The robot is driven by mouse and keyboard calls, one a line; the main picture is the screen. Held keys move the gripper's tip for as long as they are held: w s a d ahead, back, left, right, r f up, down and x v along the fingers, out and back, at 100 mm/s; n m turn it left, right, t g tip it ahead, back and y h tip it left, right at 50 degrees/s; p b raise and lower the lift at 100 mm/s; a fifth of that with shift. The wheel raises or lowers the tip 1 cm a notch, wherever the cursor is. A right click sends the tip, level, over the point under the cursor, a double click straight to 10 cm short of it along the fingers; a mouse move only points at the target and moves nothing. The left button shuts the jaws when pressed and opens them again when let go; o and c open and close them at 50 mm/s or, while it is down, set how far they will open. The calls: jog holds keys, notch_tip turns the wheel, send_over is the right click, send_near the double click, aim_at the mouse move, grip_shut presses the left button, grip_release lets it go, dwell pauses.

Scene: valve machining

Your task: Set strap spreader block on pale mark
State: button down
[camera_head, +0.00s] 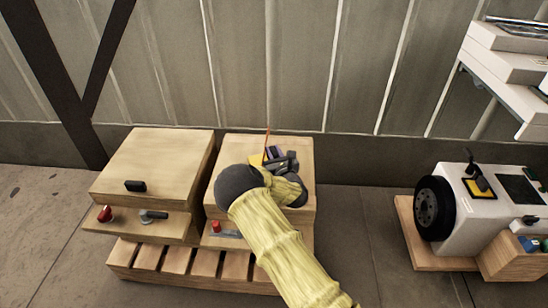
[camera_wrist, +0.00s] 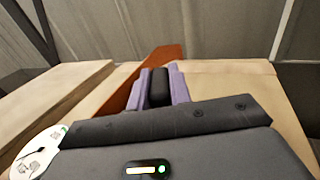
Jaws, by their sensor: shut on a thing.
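My gripper (camera_wrist: 160,92) is shut on a black block, which I take to be the strap spreader block (camera_wrist: 159,86). The block stands between the two lilac fingers in the wrist view. In the head view my gripper (camera_head: 272,153) is over the top of the right wooden crate (camera_head: 225,178), and my arm hides much of that top. I cannot tell whether the block touches the crate. An orange-brown strip (camera_wrist: 135,92) rises just beyond the fingers; it also shows in the head view (camera_head: 266,142). I cannot make out the pale mark for certain.
The left wooden crate (camera_head: 150,160) carries a dark handle-like piece (camera_head: 135,186); a red knob (camera_head: 104,213) is on its lower ledge. A pale machine (camera_head: 475,210) with a black wheel (camera_head: 434,208) stands at right. A panelled wall (camera_head: 300,60) is behind. Open floor (camera_head: 370,235) lies between.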

jog(key=shift+f, duration=0.3)
jog(key=shift+f, duration=0.15)
jog(key=c, duration=1.3)
grip_release()
jog(key=p+v, duration=0.4)
jog(key=v, duration=0.8)
jog(key=shift+p, duration=0.3)
